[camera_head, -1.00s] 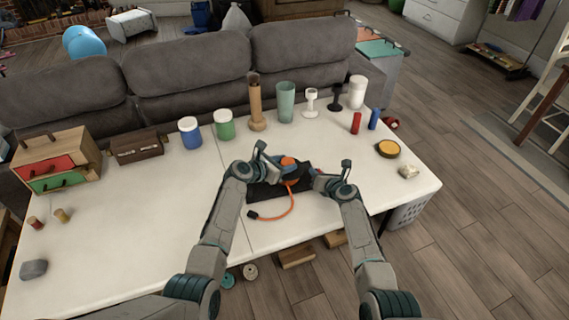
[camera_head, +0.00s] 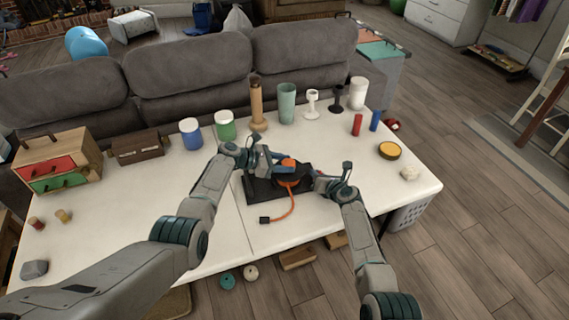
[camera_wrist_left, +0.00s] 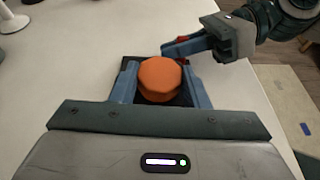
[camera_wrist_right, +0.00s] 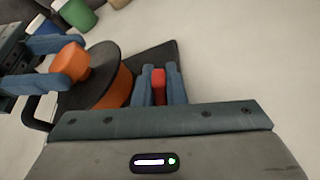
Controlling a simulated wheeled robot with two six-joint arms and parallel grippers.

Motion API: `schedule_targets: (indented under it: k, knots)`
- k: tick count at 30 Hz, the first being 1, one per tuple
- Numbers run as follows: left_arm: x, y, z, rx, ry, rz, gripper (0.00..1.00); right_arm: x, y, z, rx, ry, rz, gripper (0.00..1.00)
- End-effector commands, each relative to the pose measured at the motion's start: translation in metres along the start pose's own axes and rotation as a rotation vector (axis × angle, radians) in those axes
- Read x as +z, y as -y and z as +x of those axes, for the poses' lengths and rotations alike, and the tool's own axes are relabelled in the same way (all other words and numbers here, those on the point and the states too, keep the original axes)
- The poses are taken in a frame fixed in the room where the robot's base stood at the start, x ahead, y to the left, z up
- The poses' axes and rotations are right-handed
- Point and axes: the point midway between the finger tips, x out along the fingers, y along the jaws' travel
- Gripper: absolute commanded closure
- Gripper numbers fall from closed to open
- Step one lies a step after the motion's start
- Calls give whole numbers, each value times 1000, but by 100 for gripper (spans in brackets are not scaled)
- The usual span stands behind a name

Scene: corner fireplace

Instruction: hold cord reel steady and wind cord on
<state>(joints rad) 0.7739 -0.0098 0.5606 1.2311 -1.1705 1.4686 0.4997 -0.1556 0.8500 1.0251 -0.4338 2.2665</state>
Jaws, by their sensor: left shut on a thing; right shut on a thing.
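The cord reel (camera_head: 305,171) has a black disc with orange cord wound under it (camera_wrist_right: 119,89) and an orange knob (camera_wrist_left: 159,77) on top. It sits on a black base (camera_head: 262,189) on the white table. My left gripper (camera_head: 283,163) is shut on the orange knob, one finger on each side in the left wrist view. My right gripper (camera_wrist_right: 159,86) is shut on a small red piece (camera_wrist_right: 158,80) beside the disc, at the base. The orange cord (camera_head: 291,204) curves toward the table's front, ending in a black plug (camera_head: 265,219). The fingers partly hide the reel.
Jars, cups and a wooden pepper mill (camera_head: 257,105) stand along the back edge. A small drawer box (camera_head: 58,160) is at the left. A yellow-topped round tin (camera_head: 389,150) is at the right. The table left of the reel is mostly clear.

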Motion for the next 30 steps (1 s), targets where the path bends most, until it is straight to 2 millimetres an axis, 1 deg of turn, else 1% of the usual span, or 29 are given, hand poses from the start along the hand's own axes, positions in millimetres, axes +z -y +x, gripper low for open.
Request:
schedule_targets:
  k: [1, 10, 11, 12, 14, 24, 26, 30]
  knots:
    - [-3, 1, 0, -3, -2, -2, 81, 0, 0, 0, 0, 0, -1, 100]
    - [-2, 1, 0, -4, -2, -3, 81, 0, 1, 0, -1, 1, -1, 100]
    - [-2, 1, 0, -4, -2, -3, 57, 0, 1, 0, -1, 1, -1, 100]
    - [-2, 1, 0, -4, -2, -3, 49, 0, 1, 0, -1, 1, -1, 100]
    - [-2, 1, 0, -4, -1, -3, 37, 0, 1, 0, -1, 1, -1, 100]
    - [-1, 0, -2, -3, 0, -1, 37, 0, 1, 0, -1, 1, -1, 100]
    - [-1, 0, -6, -2, 0, -1, 37, 0, 1, 0, -1, 1, -1, 100]
    - [-2, 0, -21, -1, -1, 0, 37, 0, 1, 0, -1, 1, -1, 100]
